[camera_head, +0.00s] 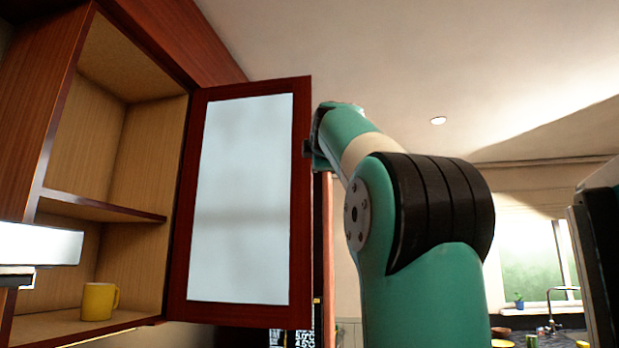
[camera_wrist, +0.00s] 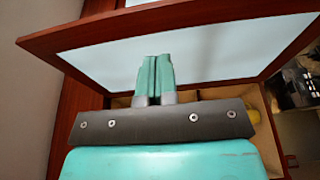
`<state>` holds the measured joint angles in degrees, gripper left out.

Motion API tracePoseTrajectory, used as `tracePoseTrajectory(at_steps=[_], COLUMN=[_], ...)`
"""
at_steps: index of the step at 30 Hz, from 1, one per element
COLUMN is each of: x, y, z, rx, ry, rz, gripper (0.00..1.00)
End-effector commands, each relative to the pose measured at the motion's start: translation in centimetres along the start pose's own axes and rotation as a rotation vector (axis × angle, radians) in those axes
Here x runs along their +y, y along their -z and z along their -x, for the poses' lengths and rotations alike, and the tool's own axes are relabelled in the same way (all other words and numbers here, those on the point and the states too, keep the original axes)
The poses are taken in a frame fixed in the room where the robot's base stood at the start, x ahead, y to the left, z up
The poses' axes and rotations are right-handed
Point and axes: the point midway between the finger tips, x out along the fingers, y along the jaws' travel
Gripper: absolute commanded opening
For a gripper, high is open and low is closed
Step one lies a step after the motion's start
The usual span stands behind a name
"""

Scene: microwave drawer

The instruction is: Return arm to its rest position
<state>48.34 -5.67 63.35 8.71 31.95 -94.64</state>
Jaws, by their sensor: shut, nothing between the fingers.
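My arm (camera_head: 430,290) rises in the middle right of the head view and bends up to the left toward the free edge of an open cabinet door. In the head view its far end is beside that edge, and the fingers cannot be made out. In the wrist view my gripper (camera_wrist: 156,62) is shut, its two teal fingers together with nothing between them. The fingers overlap the door's pale panel in that view; whether they touch it I cannot tell.
The red-framed cabinet door (camera_head: 301,200) stands open and also spans the wrist view (camera_wrist: 225,28). The cabinet (camera_head: 100,207) holds a yellow mug (camera_head: 97,302) on its bottom board. A window (camera_head: 530,260) and a tap (camera_head: 562,290) are at the far right.

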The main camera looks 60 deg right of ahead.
Motion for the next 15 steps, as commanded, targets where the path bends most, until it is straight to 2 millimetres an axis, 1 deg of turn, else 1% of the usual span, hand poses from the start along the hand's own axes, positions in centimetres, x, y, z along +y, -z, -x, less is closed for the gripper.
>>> tracePoseTrajectory(at_steps=[1,3,6,13,15], x=[-0.2,-0.2,-0.1,0.0,-0.5], y=[-0.5,-0.8,-1.0,-1.1,-0.6], z=[0.6,1.2,1.6,1.7,1.6], rx=[-0.005,-0.003,-0.001,-0.001,0.011], ry=[-0.002,-0.001,0.001,0.002,0.012], rz=[0.000,-0.001,0.000,0.000,-0.007], gripper=[0.00,0.00,0.00,0.00,0.00])
